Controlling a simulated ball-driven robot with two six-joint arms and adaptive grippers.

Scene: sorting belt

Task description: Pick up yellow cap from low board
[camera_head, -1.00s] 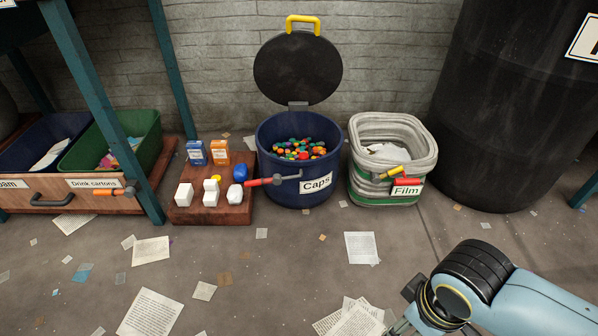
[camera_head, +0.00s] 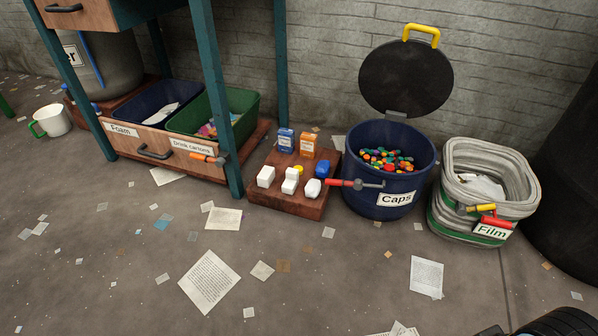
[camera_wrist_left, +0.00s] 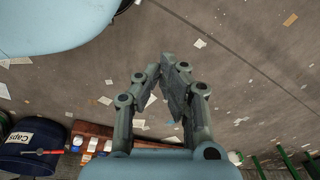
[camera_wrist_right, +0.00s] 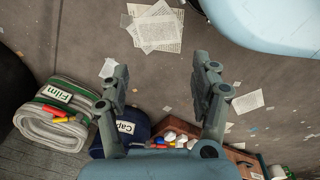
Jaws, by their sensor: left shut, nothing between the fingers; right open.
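The low board (camera_head: 262,199) is a reddish-brown slab on the floor, left of the blue caps bin. A small yellow cap (camera_head: 298,169) shows on it, partly hidden behind a white bottle (camera_head: 290,182). Other white pieces, a blue bottle (camera_head: 322,169) and blue and orange cartons share the board. My left gripper (camera_wrist_left: 162,65) is shut and empty, with the board (camera_wrist_left: 95,129) beyond it at the lower left of its view. My right gripper (camera_wrist_right: 160,65) is open and empty, with the board's objects low between its fingers. Neither gripper touches the board.
The caps bin (camera_head: 372,202) stands open, its red-handled lever (camera_head: 345,183) reaching toward the board. The film bin (camera_head: 455,222) is further right. A teal table leg (camera_head: 218,110) and a drawer unit with foam and carton bins stand left. Paper scraps litter the open floor in front.

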